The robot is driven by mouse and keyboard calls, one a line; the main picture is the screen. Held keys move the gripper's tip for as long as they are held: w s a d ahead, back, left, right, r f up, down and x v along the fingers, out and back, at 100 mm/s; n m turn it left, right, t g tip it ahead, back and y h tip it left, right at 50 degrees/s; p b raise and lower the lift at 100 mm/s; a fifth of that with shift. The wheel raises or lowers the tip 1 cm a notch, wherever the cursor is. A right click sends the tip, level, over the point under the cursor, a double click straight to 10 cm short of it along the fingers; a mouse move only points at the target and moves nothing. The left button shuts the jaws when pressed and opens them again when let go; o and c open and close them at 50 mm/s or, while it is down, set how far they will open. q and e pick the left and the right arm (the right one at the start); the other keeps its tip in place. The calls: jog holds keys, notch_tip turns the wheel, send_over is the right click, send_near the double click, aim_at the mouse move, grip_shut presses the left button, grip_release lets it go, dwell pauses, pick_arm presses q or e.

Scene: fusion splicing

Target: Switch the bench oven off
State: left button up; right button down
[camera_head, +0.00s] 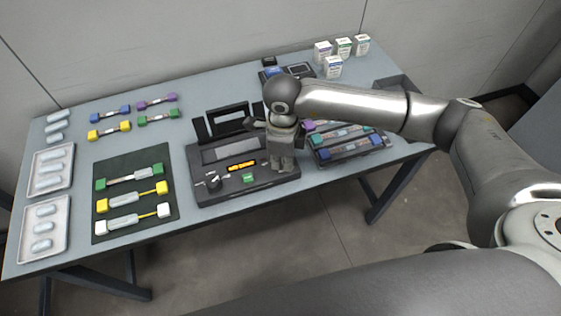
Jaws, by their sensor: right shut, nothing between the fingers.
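A dark bench unit, which looks like the bench oven (204,184), stands at the front middle of the table. Its front panel shows a black knob (213,181), an orange-lit strip (241,166) and a green button (249,179). My right gripper (284,168) points down over the right end of this unit, with its fingers shut and empty. It hides that end of the panel, and I cannot tell whether the fingertips touch it. My left gripper is out of view.
A black mat (105,226) with several colored-end pieces lies left of the unit. White trays (63,228) are at the far left. A dark rack (321,158) stands right of my gripper, and small boxes (333,67) stand at the back right.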

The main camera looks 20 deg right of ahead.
aim_at(282, 167)
jog(key=shift+f, duration=0.2)
jog(key=shift+r, duration=0.15)
jog(key=shift+r+p, duration=0.3)
jog(key=shift+r, duration=0.3)
jog(key=shift+r+p, duration=1.3)
jog(key=shift+r, duration=1.5)
